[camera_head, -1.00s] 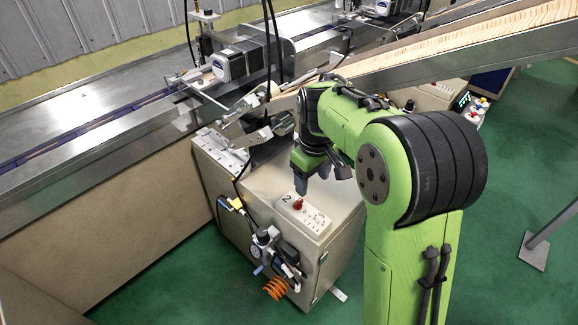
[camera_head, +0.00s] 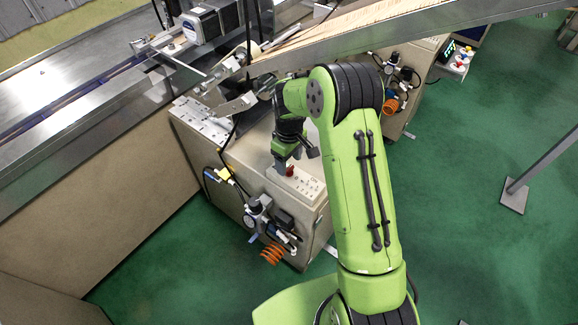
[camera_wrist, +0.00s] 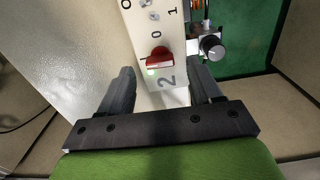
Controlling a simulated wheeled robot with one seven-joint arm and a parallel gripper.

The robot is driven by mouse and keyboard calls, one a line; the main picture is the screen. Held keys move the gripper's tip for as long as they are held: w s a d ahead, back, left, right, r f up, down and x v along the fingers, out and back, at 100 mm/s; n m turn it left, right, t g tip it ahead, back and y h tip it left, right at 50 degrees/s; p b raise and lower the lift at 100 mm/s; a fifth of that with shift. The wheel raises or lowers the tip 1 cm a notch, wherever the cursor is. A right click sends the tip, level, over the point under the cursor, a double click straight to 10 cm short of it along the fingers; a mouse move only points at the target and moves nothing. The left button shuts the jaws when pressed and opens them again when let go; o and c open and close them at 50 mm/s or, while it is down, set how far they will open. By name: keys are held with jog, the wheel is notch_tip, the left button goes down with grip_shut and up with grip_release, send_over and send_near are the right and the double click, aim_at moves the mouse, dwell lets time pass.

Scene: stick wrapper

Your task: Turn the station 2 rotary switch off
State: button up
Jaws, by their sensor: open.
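The station 2 rotary switch is a red knob (camera_wrist: 159,59) on a pale control panel (camera_wrist: 140,25), beside a printed "2" and a small lit green spot. In the wrist view its grip lies roughly across the panel; I cannot tell its set position for sure. My gripper (camera_wrist: 162,72) is open, its two dark fingers on either side of the panel's "2" end, with the knob between and just beyond the tips. No contact shows. In the head view the red knob (camera_head: 290,171) is right beside my gripper (camera_head: 281,166), partly hidden.
The panel sits on a beige cabinet (camera_head: 290,215) with valves, hoses and an orange coil (camera_head: 272,253) on its front. A metal conveyor (camera_head: 80,110) runs behind at left. A sloped chute (camera_head: 390,35) crosses above.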

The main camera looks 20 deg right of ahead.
aim_at(289, 170)
notch_tip(289, 170, down, 3)
jog(key=shift+r, duration=0.2)
jog(key=c, duration=1)
jog(key=shift+c, duration=0.2)
